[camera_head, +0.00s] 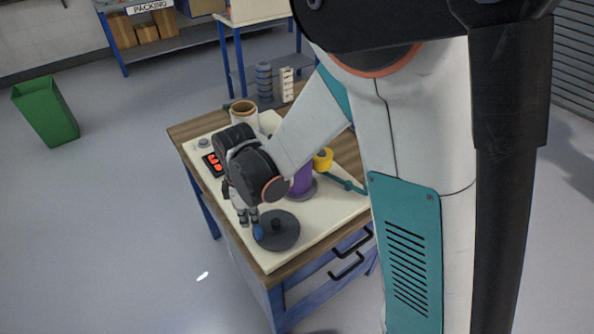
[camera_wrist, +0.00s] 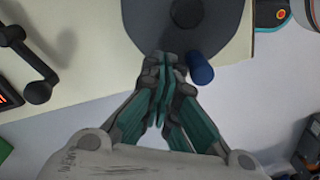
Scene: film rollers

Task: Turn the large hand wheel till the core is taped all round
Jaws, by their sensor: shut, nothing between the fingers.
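The large hand wheel (camera_head: 285,238) is a dark grey disc with a central hub, lying flat at the near end of the bench top. Its blue handle (camera_head: 258,231) stands at the rim on the side facing my gripper. The wheel (camera_wrist: 150,25) and the blue handle (camera_wrist: 200,68) also show in the wrist view. My gripper (camera_head: 248,216) is shut and empty beside the handle. In the wrist view its fingertips (camera_wrist: 167,58) overlap the wheel's rim just left of the handle; I cannot tell whether they touch it. A purple roll (camera_head: 302,182) stands behind the wheel, partly hidden by my arm. The core's taping cannot be made out.
A red-lit display (camera_head: 213,163) and a brown-topped roll (camera_head: 243,108) are on the bench (camera_head: 190,130). A yellow part (camera_head: 323,160) sits behind my arm. A small black crank (camera_wrist: 38,92) shows in the wrist view. A green bin (camera_head: 47,112) stands left; the floor between is clear.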

